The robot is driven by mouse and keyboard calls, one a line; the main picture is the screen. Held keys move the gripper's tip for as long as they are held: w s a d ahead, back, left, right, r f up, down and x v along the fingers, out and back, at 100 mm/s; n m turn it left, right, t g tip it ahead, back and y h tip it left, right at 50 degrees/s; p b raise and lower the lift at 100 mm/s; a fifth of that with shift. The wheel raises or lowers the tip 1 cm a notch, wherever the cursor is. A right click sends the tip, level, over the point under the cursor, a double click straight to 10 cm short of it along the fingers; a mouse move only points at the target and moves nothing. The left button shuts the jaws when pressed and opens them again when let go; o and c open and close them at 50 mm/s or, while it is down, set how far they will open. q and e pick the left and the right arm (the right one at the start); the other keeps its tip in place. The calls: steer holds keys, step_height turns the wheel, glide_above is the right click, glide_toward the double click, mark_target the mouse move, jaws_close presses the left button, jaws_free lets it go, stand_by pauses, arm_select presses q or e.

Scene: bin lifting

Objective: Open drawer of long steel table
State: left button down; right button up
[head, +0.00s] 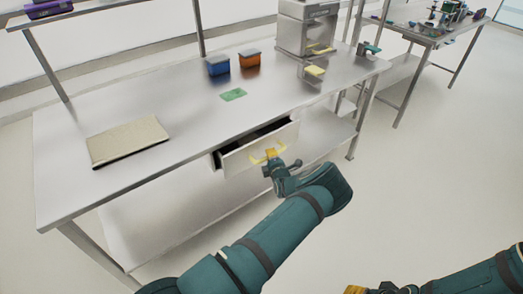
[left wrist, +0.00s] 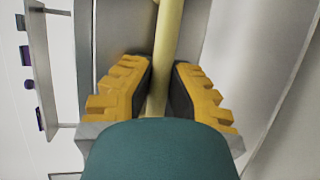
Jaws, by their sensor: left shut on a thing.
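The long steel table (head: 180,100) stands in front of me in the head view. Its drawer (head: 243,158) sits under the front edge and is partly pulled out, with a dark gap showing behind its front. My left gripper (head: 270,158) is at the yellow drawer handle. In the left wrist view its yellow jaws (left wrist: 160,85) are shut on the handle bar (left wrist: 168,32), one jaw on each side. My right gripper (head: 368,289) is at the bottom edge of the head view, partly cut off, away from the table; its jaws cannot be made out.
On the tabletop are a beige flat board (head: 127,141), a blue bin (head: 218,66), an orange bin (head: 250,60), a green card (head: 233,95) and a grey machine (head: 306,28). A lower shelf (head: 170,215) runs beneath. Another table (head: 420,30) stands behind right. The floor at right is clear.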

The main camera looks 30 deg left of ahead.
arm_select(q)
steer(key=s+d+p, duration=0.1)
steer(key=s+d, duration=0.2)
steer(key=d, duration=0.6)
steer(key=s+d+p, duration=0.1)
steer(key=s+d, duration=0.3)
steer(key=d, duration=0.5)
steer(key=shift+s, duration=0.15)
steer(key=c, duration=0.9)
jaws_free()
steer(key=v, duration=1.2)
steer(key=shift+a, duration=0.1)
